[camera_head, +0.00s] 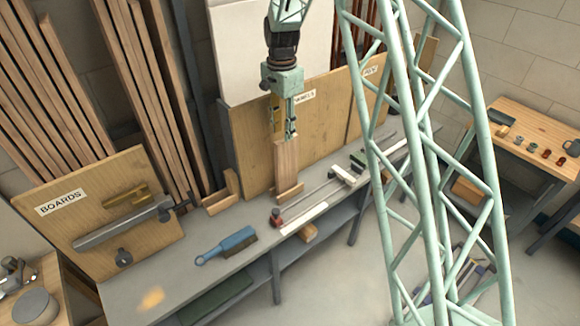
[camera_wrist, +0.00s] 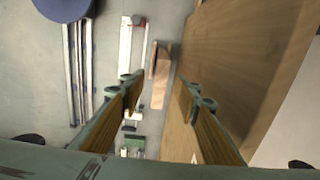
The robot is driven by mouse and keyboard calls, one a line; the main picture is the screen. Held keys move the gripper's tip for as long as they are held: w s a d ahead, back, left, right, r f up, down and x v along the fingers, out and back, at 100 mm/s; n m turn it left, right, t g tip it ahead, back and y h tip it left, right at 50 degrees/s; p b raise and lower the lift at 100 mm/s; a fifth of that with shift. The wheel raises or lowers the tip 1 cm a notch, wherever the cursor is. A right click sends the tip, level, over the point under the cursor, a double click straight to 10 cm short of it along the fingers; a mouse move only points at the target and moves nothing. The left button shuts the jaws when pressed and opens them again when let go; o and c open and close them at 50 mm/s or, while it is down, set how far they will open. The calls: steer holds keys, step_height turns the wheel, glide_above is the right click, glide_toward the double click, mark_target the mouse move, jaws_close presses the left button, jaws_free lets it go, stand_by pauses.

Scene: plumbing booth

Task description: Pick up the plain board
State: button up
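A short pale wooden board (camera_head: 287,164) stands upright in a small wooden holder (camera_head: 290,193) on the bench, in front of the panel marked PANELS. It looks plain in the head view. My gripper (camera_head: 290,134) points down at its upper end, overlapping it there. In the wrist view my gripper (camera_wrist: 158,82) has its two fingers spread apart. No firm contact on the board is visible.
The wooden panel (camera_head: 250,150) stands close behind the gripper. A blue brush (camera_head: 228,245) and long clamps (camera_head: 325,190) lie on the grey bench (camera_head: 150,280). A panel labelled BOARDS (camera_head: 60,225) holds tools at left. Tall timbers (camera_head: 60,100) lean on the wall.

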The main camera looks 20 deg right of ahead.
mark_target(284, 158)
steer(key=shift+w+d+f, duration=0.15)
steer(key=shift+w+f, duration=0.15)
steer(key=shift+f, duration=0.05)
steer(key=shift+f+p, duration=0.4)
steer(key=shift+f, duration=3.9)
steer(key=shift+f+p, duration=0.45)
steer(key=shift+f, duration=2.15)
jaws_close()
